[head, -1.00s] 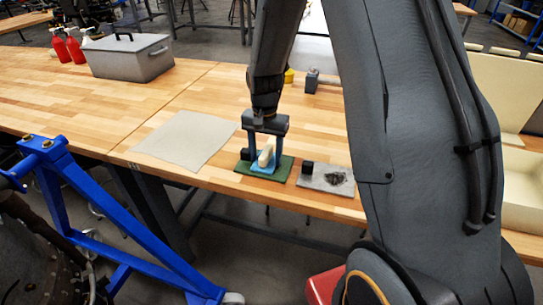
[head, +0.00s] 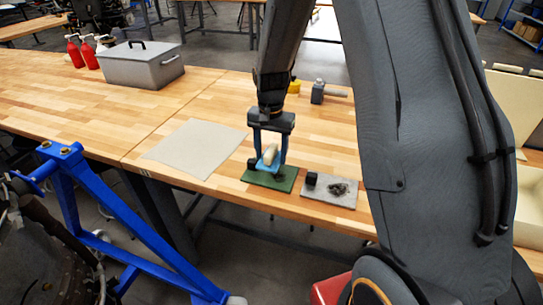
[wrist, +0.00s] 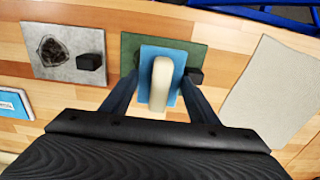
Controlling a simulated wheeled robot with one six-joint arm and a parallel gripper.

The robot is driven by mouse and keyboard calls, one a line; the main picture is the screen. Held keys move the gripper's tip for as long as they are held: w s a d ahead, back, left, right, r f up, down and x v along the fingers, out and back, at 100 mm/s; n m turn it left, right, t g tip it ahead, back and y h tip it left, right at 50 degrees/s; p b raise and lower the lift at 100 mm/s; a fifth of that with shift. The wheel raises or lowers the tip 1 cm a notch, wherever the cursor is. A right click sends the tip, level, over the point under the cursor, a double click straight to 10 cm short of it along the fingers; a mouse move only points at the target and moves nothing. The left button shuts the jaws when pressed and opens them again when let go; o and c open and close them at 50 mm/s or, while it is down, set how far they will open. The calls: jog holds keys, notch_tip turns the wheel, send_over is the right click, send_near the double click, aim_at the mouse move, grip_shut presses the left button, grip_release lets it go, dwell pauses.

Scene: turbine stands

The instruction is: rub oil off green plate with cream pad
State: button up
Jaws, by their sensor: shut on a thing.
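My gripper (head: 270,162) is shut on the cream pad (wrist: 161,82). The pad has a cream handle (head: 271,153) on top and a flat blue base (wrist: 150,58). It is over the green plate (head: 282,183), which lies near the table's front edge. The plate also shows in the wrist view (wrist: 195,50), largely covered by the pad. A dark area shows on the plate beside the pad in the wrist view. A small black block (wrist: 194,76) sits at the plate's other side. I cannot tell whether the base touches the plate.
A grey plate (head: 325,196) with a dark smear and a black block lies to the right. A pale grey sheet (head: 195,148) lies to the left. A grey lidded box (head: 145,65), red bottles (head: 80,52) and a grey hammer-like tool (head: 320,92) stand farther back.

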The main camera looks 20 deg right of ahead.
jog(key=shift+r, duration=0.3)
jog(key=shift+r+p, duration=1)
jog(key=shift+r, duration=0.55)
jog(key=shift+f, duration=0.1)
jog(key=shift+d+f+b, duration=0.2)
jog(key=shift+d+b, duration=0.05)
jog(key=shift+b, duration=0.95)
jog(key=b, duration=0.2)
jog(key=shift+s+d+f+b, duration=0.25)
jog(key=shift+s+d+b, duration=0.05)
jog(key=shift+d+b, duration=0.1)
jog(key=b, duration=0.2)
jog(key=shift+s+d+f+b, duration=0.15)
jog(key=shift+s+d+b, duration=0.25)
jog(key=shift+s, duration=0.1)
